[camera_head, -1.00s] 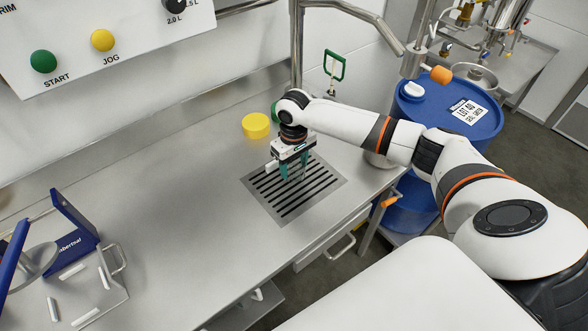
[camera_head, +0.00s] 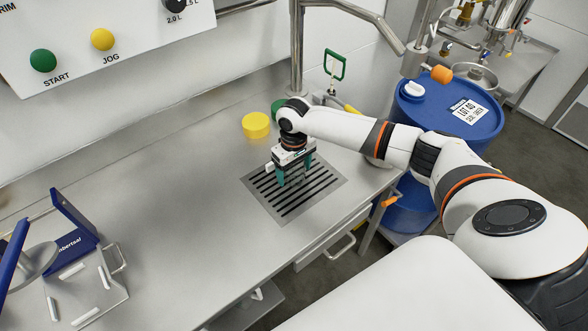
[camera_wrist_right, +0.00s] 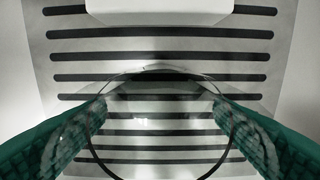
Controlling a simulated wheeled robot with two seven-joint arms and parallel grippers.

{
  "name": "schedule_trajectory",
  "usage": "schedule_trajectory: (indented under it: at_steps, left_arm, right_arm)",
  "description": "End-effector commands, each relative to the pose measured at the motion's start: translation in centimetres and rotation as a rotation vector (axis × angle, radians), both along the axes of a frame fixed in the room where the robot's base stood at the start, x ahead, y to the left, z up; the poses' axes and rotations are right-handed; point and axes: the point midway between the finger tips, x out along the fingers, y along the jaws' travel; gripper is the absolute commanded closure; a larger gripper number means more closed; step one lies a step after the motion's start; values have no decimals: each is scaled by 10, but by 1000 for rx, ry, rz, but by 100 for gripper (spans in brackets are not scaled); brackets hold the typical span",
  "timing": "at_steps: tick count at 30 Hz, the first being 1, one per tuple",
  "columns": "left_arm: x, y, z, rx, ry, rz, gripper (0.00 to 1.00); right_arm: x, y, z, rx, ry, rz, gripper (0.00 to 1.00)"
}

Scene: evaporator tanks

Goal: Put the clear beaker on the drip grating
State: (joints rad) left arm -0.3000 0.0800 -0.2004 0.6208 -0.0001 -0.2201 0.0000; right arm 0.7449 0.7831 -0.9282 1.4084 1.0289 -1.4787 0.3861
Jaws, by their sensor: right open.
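The drip grating (camera_head: 268,208) is a dark-slotted panel set into the steel bench, and its slots fill the right wrist view (camera_wrist_right: 160,57). The clear beaker (camera_wrist_right: 160,135) shows in the right wrist view as a thin round outline over the slots, between the green fingers. In the head view it is too faint to make out surely. My right gripper (camera_head: 294,175) points down over the grating. Its fingers are spread on either side of the beaker; I cannot tell whether either still touches the glass. My left gripper is out of view.
A yellow lid (camera_head: 256,125) and a partly hidden green one stand behind the gripper, near a steel post (camera_head: 296,60). A blue drum (camera_head: 445,112) stands beyond the bench's right end. A blue-sided device (camera_head: 76,238) is at the left. The bench's middle is clear.

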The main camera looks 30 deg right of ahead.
Motion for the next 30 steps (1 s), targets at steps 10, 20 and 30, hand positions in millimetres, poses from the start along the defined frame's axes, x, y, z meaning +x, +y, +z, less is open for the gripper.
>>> schedule_trajectory:
  at_steps: [10,20,30]
  left_arm:
    - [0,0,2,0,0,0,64]
    - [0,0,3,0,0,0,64]
    - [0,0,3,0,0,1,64]
  right_arm:
    - [1,0,63,0,-5,-1,23]
    - [1,0,115,1,-2,-1,23]
    - [1,0,121,1,-1,-1,23]
